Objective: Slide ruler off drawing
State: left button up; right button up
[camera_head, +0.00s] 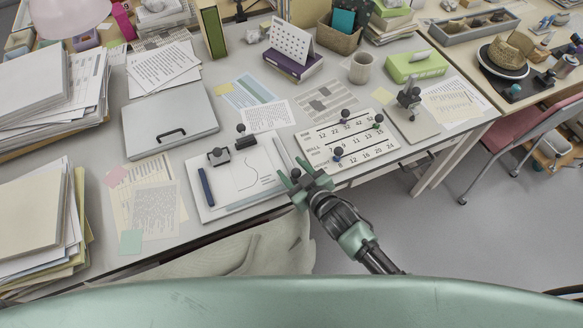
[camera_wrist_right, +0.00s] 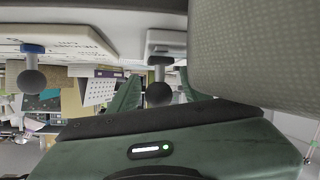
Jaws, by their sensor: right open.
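The drawing (camera_head: 248,180) is a white sheet with a curved line on a pale board near the table's front edge. A narrow grey strip (camera_head: 281,153), which looks like the ruler, lies along the right side of that board. My right gripper (camera_head: 291,169) is open at the front edge, close to the near end of the strip. I cannot tell whether it touches it. In the right wrist view its green fingers (camera_wrist_right: 158,90) stand apart, with a dark ball showing between them. My left gripper is not in view.
A dark blue pen-like bar (camera_head: 206,187) and black knobbed blocks (camera_head: 218,156) sit on the drawing's board. A grey case (camera_head: 170,122) and paper stacks (camera_head: 40,215) fill the left.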

jog(key=v, duration=0.7)
dwell(0.4)
